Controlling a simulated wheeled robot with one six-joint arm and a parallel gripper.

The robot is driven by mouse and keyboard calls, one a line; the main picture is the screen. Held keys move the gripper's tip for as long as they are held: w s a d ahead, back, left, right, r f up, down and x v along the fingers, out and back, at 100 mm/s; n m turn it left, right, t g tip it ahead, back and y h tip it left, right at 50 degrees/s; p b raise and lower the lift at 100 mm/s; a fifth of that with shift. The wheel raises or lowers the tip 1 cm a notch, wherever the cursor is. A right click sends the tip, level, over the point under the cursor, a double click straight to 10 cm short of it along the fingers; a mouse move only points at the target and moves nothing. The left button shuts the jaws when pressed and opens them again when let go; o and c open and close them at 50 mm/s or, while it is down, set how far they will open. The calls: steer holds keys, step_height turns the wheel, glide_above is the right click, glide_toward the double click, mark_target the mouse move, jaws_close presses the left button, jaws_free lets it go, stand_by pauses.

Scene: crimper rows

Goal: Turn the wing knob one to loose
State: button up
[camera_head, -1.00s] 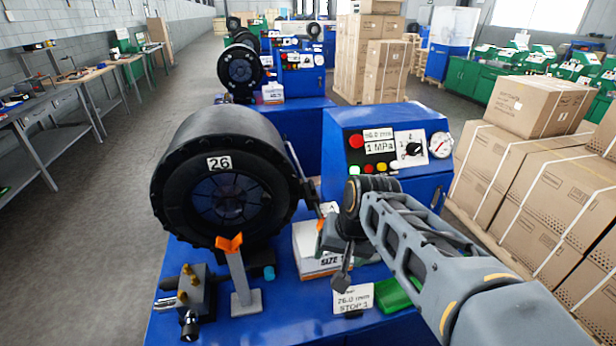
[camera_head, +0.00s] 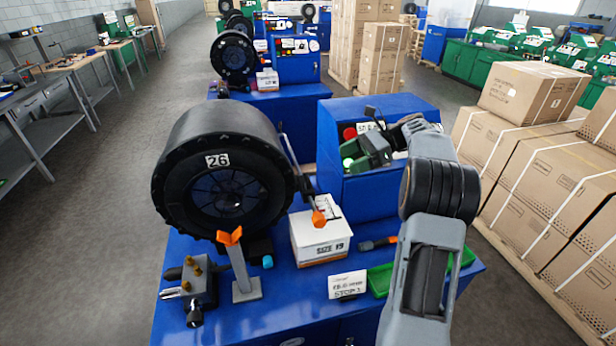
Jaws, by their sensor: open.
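An orange wing-shaped piece (camera_head: 230,237) tops a grey post standing in front of the black crimper head marked 26 (camera_head: 222,180). Another orange piece (camera_head: 319,218) sits at the end of a thin rod right of the head, above a white box. No label tells which part is wing knob one. My gripper (camera_head: 372,138) is open in front of the blue control cabinet's panel, well away from both orange pieces. My gripper and arm hide most of the panel, including its dial and gauge; part of a red button (camera_head: 349,133) still shows.
A small block with brass fittings (camera_head: 195,285) stands front left. Stacked cartons (camera_head: 530,165) stand right.

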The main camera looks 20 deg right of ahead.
mark_target(307, 178)
steer(key=p+x, duration=0.2)
steer(key=x, duration=1.1)
steer(key=shift+f, duration=0.1)
steer(key=shift+c, duration=0.2)
